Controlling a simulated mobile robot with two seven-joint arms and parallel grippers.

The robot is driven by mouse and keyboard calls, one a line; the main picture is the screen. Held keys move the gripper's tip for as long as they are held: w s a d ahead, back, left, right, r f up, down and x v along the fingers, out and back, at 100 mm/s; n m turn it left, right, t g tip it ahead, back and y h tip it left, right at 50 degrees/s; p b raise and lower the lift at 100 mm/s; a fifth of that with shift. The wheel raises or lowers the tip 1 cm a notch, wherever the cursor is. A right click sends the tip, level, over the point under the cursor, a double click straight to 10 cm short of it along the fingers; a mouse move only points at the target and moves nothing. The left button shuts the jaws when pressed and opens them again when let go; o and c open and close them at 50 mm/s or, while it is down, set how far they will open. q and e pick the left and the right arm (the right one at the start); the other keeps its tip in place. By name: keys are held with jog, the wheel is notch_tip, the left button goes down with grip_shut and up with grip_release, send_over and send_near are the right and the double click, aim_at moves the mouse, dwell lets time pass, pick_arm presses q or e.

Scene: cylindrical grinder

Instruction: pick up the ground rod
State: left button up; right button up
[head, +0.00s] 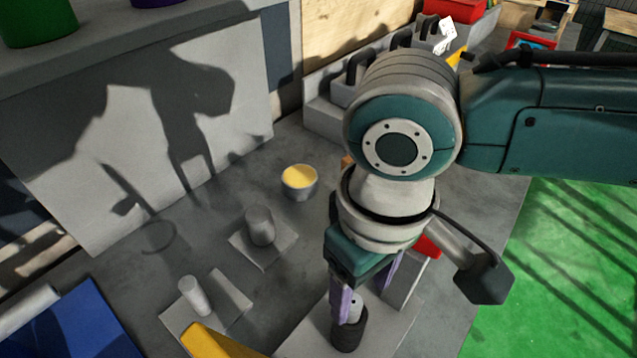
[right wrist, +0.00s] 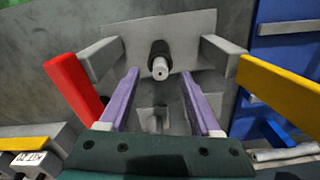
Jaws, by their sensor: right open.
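A short light-grey rod with a small centre hole, which appears to be the ground rod (right wrist: 160,68), stands upright in a dark round holder (right wrist: 158,48) on a grey plate. In the head view the rod (head: 354,308) shows partly behind a finger, with the dark holder (head: 349,336) below. My right gripper (head: 364,300) points down over it, its purple fingers apart. In the right wrist view the open fingers (right wrist: 159,74) lie on either side of the rod's end; no contact shows. My left gripper is not in view.
Grey blocks flank the holder, with a red bar (right wrist: 75,85) and a yellow bar (right wrist: 283,88) attached. A cup with yellow contents (head: 299,181), a grey cylinder (head: 259,226) and another upright pin (head: 194,296) stand on the table. A blue tray (head: 85,325) lies at the left.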

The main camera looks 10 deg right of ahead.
aim_at(355, 304)
jog(key=f, duration=0.5)
jog(key=shift+w+a+b, duration=0.2)
jog(key=shift+b, duration=0.2)
jog(key=shift+c, duration=0.2)
grip_shut()
dwell(0.8)
